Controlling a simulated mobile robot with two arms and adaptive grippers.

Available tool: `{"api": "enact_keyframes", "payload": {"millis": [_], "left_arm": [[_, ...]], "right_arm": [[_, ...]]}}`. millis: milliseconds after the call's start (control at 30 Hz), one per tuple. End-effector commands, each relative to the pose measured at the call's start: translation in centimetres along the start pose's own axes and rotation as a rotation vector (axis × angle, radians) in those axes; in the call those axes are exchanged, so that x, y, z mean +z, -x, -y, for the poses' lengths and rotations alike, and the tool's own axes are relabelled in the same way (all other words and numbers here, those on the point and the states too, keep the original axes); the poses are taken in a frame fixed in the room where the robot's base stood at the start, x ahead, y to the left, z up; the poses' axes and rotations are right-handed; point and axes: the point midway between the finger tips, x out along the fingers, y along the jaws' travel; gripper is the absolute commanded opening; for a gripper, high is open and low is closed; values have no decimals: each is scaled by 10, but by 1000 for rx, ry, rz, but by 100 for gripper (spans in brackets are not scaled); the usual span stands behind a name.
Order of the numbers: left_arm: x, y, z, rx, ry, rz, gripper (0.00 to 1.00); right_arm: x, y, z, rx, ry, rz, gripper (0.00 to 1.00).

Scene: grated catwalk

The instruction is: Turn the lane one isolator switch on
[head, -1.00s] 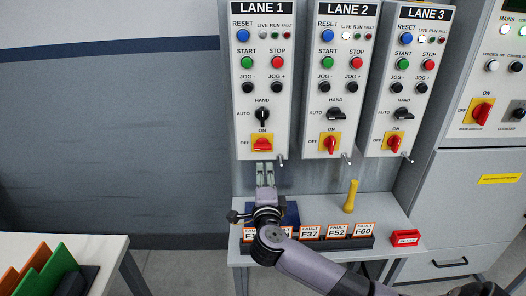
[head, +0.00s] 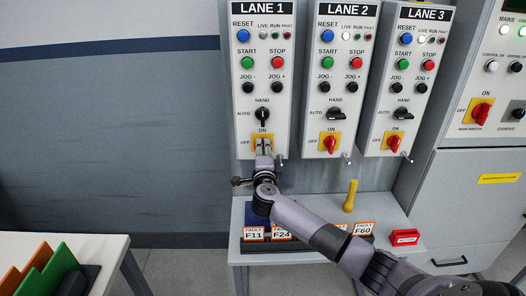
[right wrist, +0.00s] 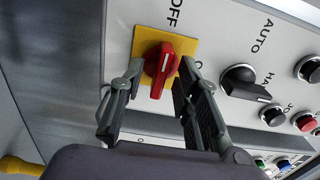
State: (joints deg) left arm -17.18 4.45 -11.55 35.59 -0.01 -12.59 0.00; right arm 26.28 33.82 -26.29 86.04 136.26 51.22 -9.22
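The lane one isolator, a red knob on a yellow plate (head: 256,138), sits at the bottom of the LANE 1 panel (head: 243,95). In the head view my right gripper (head: 263,145) is in front of it and hides most of the knob. In the right wrist view the red knob (right wrist: 161,66) lies between the fingers of my right gripper (right wrist: 157,78), which are open on either side of it. The knob's handle lies along the line toward OFF. I cannot tell whether a finger touches it. My left gripper is not in view.
LANE 2 (head: 334,90) and LANE 3 (head: 405,85) panels stand to the right, with their LIVE lamps bright; lane one's looks dull. Below is a grey bench (head: 395,218) with fault cards (head: 254,234), a yellow handle-like object (head: 350,196) and a red block (head: 406,237).

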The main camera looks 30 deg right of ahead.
Motion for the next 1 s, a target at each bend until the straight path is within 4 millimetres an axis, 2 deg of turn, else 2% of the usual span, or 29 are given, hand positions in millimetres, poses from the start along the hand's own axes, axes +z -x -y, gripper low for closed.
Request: {"api": "enact_keyframes", "payload": {"millis": [67,500,1000], "left_arm": [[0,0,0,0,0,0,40],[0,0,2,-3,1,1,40],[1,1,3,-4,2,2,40]], "right_arm": [[0,0,0,0,0,0,29],[0,0,0,0,0,0,0],[0,1,0,2,-21,0,0]]}}
